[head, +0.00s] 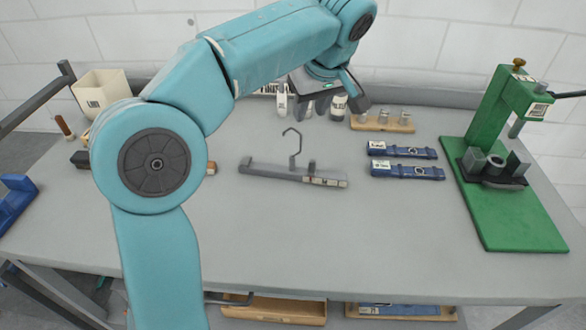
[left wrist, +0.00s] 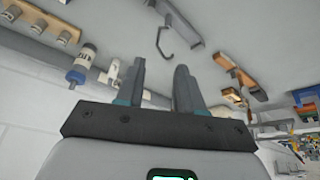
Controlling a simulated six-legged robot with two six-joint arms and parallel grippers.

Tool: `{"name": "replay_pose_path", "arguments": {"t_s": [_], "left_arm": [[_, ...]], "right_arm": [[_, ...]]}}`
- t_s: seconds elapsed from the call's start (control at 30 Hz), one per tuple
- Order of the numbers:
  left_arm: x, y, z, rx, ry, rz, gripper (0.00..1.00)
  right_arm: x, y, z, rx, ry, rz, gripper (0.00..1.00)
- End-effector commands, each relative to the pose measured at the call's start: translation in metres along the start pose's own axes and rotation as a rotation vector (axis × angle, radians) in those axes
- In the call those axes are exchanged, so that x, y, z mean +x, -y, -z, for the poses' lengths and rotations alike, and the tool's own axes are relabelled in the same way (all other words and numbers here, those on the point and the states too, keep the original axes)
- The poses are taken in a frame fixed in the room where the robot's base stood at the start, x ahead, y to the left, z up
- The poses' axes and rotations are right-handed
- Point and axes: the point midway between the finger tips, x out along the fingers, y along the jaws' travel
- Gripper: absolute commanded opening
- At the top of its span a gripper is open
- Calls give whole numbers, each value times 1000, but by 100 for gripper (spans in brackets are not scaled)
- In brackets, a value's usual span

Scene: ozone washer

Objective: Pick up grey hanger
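The grey hanger (head: 282,174) lies on the middle of the table, with its hook (head: 292,141) toward the back and a small label strip near its right end. My left gripper (head: 322,103) is beyond the hanger, above the rear of the table, and apart from it. In the left wrist view the two fingers (left wrist: 159,83) stand apart with nothing between them. That view also shows the hanger (left wrist: 178,22) past the fingertips, with part of it cut off by the top edge. My right gripper is not in view.
Two blue strap-like items (head: 405,171) lie right of the hanger. A green press (head: 510,210) stands at the right. A wooden holder with metal cylinders (head: 382,126) and small bottles (head: 338,106) are at the back. A cream bin (head: 103,92) stands back left. The table front is clear.

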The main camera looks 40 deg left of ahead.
Motion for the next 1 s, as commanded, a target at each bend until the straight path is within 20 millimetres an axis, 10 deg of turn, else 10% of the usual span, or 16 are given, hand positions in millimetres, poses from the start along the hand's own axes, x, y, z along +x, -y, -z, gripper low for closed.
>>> {"name": "replay_pose_path", "arguments": {"t_s": [0.3, 1.0], "left_arm": [[74, 3, -4, 0, 2, 4, 37], [146, -2, -2, 1, 1, 2, 37]], "right_arm": [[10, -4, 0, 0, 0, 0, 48], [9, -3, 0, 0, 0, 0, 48]]}}
